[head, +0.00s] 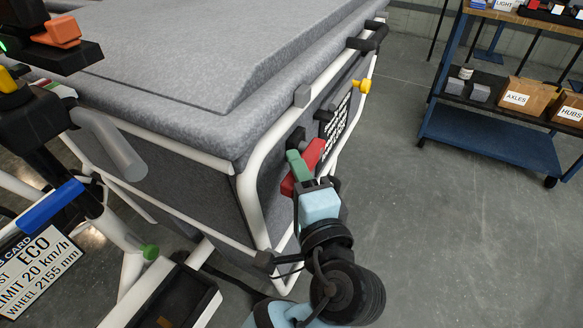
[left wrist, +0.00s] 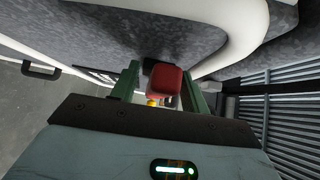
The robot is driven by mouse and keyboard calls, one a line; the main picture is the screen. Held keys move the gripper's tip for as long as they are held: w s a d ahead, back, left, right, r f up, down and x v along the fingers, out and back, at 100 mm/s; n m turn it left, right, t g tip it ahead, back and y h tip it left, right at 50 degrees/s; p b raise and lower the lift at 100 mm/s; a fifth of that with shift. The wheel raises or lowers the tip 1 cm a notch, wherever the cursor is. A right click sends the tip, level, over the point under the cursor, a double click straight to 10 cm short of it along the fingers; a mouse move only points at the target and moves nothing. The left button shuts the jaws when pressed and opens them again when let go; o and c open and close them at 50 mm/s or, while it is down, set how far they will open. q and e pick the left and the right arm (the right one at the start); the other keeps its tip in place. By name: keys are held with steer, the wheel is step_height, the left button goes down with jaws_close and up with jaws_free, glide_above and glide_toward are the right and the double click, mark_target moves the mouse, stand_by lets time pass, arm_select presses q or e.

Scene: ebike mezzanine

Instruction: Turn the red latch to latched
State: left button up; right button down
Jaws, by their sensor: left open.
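The red latch (head: 311,156) is on the side of the grey cargo box, by the white frame tube. My left gripper (head: 305,168) is at the latch, with a green finger in front of it. In the left wrist view the red latch (left wrist: 166,82) shows between the two green fingers (left wrist: 163,88). The fingers are open, one on each side of it; I cannot tell whether either touches it. The latch's pivot and the far finger are mostly hidden in the head view. My right gripper is not in view.
The grey cargo box (head: 170,60) has a white tube frame (head: 252,205) close to my left gripper. A yellow knob (head: 362,86) and a black label (head: 336,120) are farther along that side. Handlebars are at left. A blue shelf cart (head: 490,140) stands at right; the floor between is clear.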

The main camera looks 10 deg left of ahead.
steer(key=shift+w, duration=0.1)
arm_select(q)
steer(key=c, duration=0.4)
jaws_close()
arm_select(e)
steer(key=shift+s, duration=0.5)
